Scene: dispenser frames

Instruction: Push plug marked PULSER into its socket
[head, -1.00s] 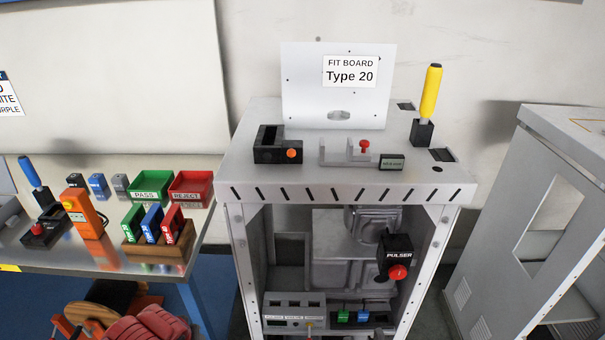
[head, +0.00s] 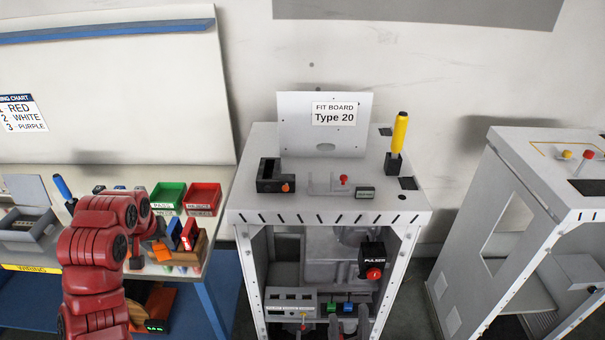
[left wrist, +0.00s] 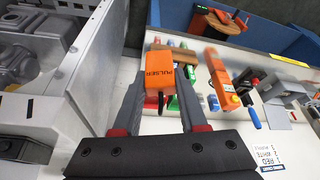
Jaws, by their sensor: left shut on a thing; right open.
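The orange plug marked PULSER (left wrist: 158,75) is between the fingers of my left gripper (left wrist: 163,95) in the left wrist view. In the head view my left gripper (head: 150,236) is shut on the plug (head: 160,252), above the left table's right part. A black box marked PULSER with a red knob (head: 373,254) hangs inside the dispenser frame. A grey unit with several openings (head: 290,302) sits low in the frame; its small labels are unreadable, so I cannot tell which opening is the socket. My right gripper (head: 350,326) is open at the bottom edge, in front of the frame.
The dispenser frame (head: 330,217) carries a Type 20 board (head: 300,140) and a yellow-handled tool (head: 399,134). Green (head: 168,197) and red (head: 203,198) bins stand on the left table. Another grey cabinet (head: 510,215) stands right. A gap separates table and frame.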

